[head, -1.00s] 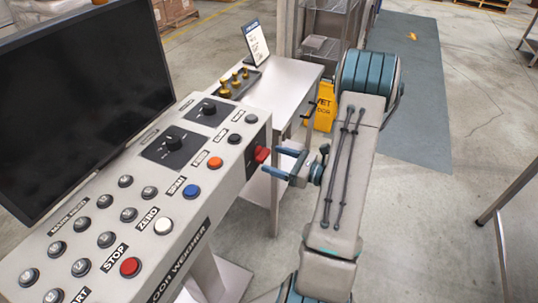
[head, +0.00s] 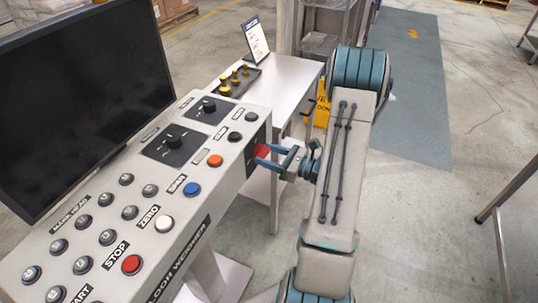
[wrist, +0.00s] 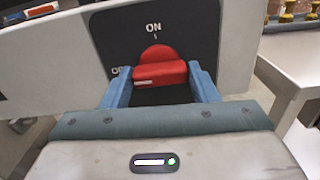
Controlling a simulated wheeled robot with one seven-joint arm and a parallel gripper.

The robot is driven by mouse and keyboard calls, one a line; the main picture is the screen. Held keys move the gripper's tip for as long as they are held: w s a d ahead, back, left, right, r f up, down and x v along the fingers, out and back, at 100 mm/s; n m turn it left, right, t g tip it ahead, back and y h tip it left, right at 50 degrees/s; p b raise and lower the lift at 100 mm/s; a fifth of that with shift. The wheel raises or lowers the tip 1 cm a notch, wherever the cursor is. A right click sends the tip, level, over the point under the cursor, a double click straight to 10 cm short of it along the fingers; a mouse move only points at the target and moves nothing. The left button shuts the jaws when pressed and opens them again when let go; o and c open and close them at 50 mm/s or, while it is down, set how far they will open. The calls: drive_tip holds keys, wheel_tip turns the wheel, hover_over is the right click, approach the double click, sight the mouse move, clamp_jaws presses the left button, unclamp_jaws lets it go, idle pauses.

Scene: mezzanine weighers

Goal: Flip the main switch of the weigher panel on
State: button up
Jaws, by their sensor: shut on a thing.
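The weigher panel (head: 150,225) is a grey sloped console with several round buttons and a dark screen. Its main switch is a red rotary handle (wrist: 158,66) on a black plate (wrist: 110,30) on the panel's right end. An "ON" label with a tick is above the handle; a second label at its left is partly hidden by a finger. The handle's bar lies about level in the wrist view. My gripper (head: 266,156) is shut on the red handle, with a blue finger at each side. In the head view the fingers partly cover the handle.
A grey metal table (head: 295,80) stands behind the panel, with brass weights (head: 235,76) on a dark tray and a small sign (head: 256,38). A yellow wet-floor sign (head: 322,112) stands beside it. Open floor lies to the right.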

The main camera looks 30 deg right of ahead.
drive_tip(key=shift+m+p, duration=0.3)
idle(0.4)
drive_tip(key=m+p, duration=0.2)
drive_tip(key=m, duration=0.1)
drive_tip(key=shift+r+m, duration=0.15)
drive_tip(key=shift+m, duration=0.15)
drive_tip(key=m+p, duration=0.3)
drive_tip(key=m, duration=0.1)
drive_tip(key=shift+m, duration=0.3)
drive_tip(key=m+p, duration=0.3)
drive_tip(key=m, duration=0.1)
drive_tip(key=shift+m+p, duration=1.15)
drive_tip(key=shift+m, duration=1.05)
drive_tip(key=shift+f, duration=0.2)
